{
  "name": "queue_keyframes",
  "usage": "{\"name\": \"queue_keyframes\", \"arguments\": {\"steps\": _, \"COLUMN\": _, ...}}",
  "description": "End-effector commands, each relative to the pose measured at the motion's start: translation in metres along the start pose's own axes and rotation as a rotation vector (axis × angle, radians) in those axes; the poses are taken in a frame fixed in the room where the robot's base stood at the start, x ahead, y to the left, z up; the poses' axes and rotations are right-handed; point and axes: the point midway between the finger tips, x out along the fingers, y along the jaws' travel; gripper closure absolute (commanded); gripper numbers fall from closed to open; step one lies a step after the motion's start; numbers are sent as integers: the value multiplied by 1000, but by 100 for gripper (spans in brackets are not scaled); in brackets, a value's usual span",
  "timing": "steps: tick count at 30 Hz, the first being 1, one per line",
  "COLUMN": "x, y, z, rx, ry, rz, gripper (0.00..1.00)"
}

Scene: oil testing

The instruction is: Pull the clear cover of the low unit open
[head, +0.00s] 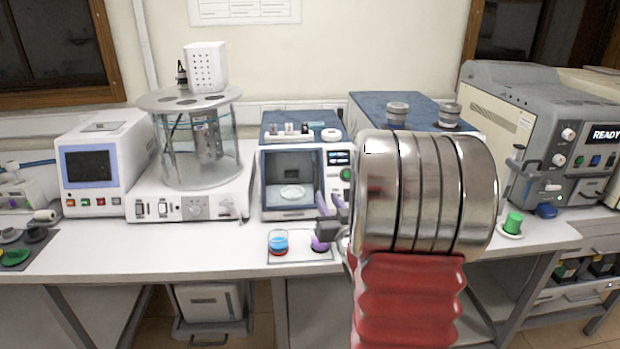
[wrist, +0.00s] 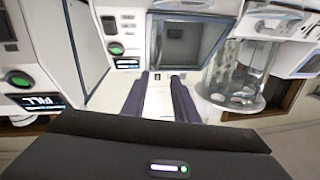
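The low unit (head: 270,140) stands at mid-table, white with a blue top. Its clear cover (head: 290,165) looks like the framed front window, with a white round dish visible behind it. The cover looks closed. It also shows in the tilted wrist view (wrist: 188,45), beyond my fingers. My gripper (head: 331,203) is in front of the unit's lower right front. In the wrist view my two dark purple fingers (wrist: 158,80) are apart, with only white surface between them. No contact with the cover shows. My steel wrist hides the area right of the unit.
A glass bath (head: 200,150) stands left of the unit. A blue-topped box (head: 420,108) stands to the right, partly hidden.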

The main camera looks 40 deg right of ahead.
Motion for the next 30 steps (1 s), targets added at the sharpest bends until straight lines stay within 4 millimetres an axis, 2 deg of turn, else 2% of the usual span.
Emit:
{"name": "queue_keyframes", "arguments": {"steps": 12, "x": 0, "y": 4, "z": 0, "rx": 7, "ry": 17, "rz": -3, "gripper": 73}}
{"name": "queue_keyframes", "arguments": {"steps": 17, "x": 6, "y": 4, "z": 0, "rx": 6, "ry": 17, "rz": -3, "gripper": 73}}
{"name": "queue_keyframes", "arguments": {"steps": 23, "x": 28, "y": 4, "z": 0, "rx": 7, "ry": 17, "rz": -3, "gripper": 73}}
{"name": "queue_keyframes", "arguments": {"steps": 30, "x": 64, "y": 4, "z": -1, "rx": 6, "ry": 17, "rz": -3, "gripper": 73}}
